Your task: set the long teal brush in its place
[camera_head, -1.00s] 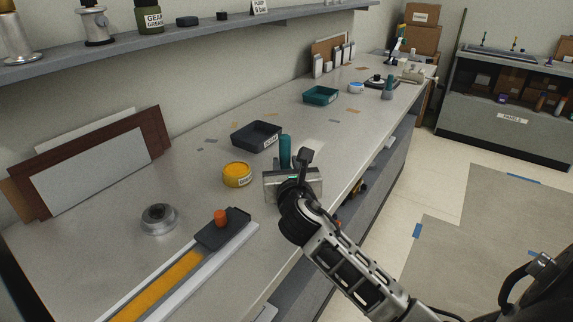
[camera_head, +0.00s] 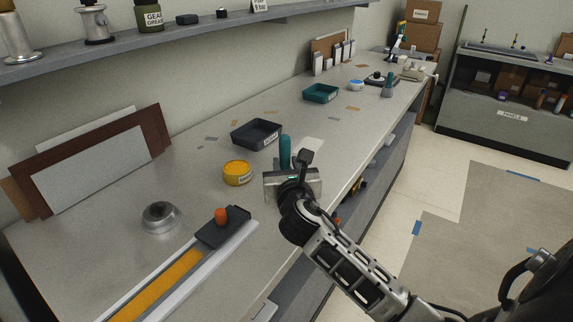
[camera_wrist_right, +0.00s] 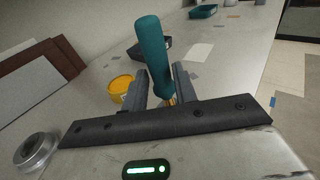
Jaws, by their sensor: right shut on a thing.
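The long teal brush is in my right gripper; its teal handle (camera_head: 285,152) stands nearly upright above the bench. In the right wrist view the handle (camera_wrist_right: 152,52) rises between the two grey fingers of my right gripper (camera_wrist_right: 160,88), which is shut on it. The handle leans slightly there. The brush's lower end is hidden behind the gripper body, so I cannot tell whether it touches the bench. My left gripper is not in view.
A yellow tin (camera_head: 237,173) stands left of the right gripper, with a dark tray (camera_head: 238,139) behind it. A metal disc (camera_head: 160,217) and a rail with an orange knob (camera_head: 221,216) are at the near left. A teal tray (camera_head: 320,94) is further back. Bench between is mostly clear.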

